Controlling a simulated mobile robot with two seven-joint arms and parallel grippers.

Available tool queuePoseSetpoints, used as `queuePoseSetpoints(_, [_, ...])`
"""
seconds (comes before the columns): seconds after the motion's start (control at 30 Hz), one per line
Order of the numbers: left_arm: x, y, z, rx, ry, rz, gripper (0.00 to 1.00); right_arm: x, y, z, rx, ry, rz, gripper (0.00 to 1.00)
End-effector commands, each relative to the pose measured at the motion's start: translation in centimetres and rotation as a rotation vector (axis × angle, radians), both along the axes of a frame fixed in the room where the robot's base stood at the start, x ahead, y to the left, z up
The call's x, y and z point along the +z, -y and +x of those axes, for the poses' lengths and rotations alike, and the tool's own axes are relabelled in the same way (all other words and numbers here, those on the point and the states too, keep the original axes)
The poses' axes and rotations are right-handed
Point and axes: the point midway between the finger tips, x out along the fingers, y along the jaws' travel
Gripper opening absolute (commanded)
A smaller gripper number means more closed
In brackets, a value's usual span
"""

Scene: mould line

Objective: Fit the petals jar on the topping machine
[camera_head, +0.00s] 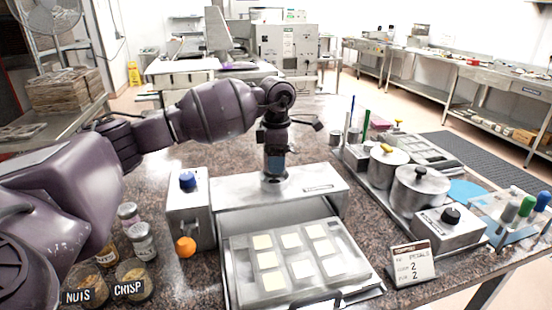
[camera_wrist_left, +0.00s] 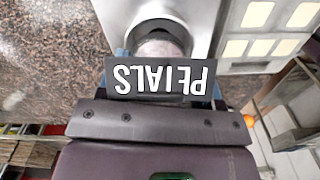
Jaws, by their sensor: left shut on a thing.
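The topping machine (camera_head: 318,187) is a steel bridge with a control box (camera_head: 190,205) at its left, bearing a blue knob and an orange button. My left gripper (camera_head: 275,172) points down over the top of the bridge and is shut on the petals jar. In the left wrist view the jar (camera_wrist_left: 160,45) shows between the fingers behind a dark PETALS label (camera_wrist_left: 160,78), with the machine's round steel fitting around it. The jar's lower end is hidden, so I cannot tell whether it is fully seated. My right gripper is not in view.
A tray (camera_head: 236,270) with several pale squares lies before the bridge. Jars labelled NUTS (camera_head: 88,283) and CRISP (camera_head: 135,282) and two more jars stand at lower left. Steel pots (camera_head: 420,190) stand further right.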

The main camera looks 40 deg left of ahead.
Motion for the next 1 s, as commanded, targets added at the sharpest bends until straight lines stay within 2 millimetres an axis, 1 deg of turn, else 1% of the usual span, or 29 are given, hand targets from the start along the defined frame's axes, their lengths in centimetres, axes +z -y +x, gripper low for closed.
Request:
queuePoseSetpoints(0.53, [0.0,0.0,0.0,0.000,0.000,0.000,0.29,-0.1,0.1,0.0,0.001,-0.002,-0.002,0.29])
queuePoseSetpoints(1.0, [-1.2,0.0,0.0,0.000,-0.001,0.001,0.29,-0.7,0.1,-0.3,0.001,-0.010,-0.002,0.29])
